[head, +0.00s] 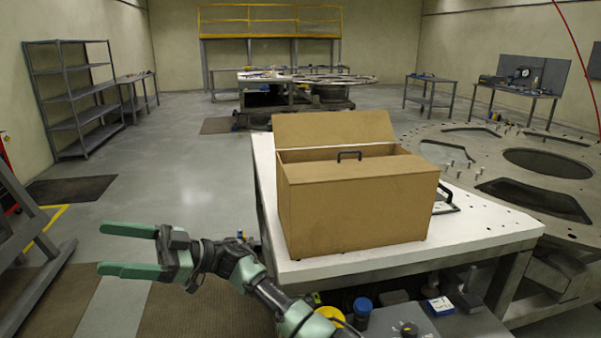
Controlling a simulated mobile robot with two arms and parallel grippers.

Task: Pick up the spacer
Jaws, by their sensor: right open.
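I cannot pick out a spacer for certain in the head view. A brown box (355,212) stands on the white tabletop (470,240), with a flap raised at its back. A dark handle (349,154) shows at the box's top; the box walls hide most of the inside. A flat piece with a dark handle (444,199) lies on the tabletop just right of the box, partly hidden by it. My right gripper (103,249) is open and empty, its green fingers pointing left over the floor, well left of the table. My left gripper is not in view.
A large round plate with cut-outs (480,150) and several small pegs lies right of the table. Below the table's front edge are a blue-capped container (362,308) and small boxes. Grey shelves (75,100) stand at the back left. The floor left of the table is mostly free.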

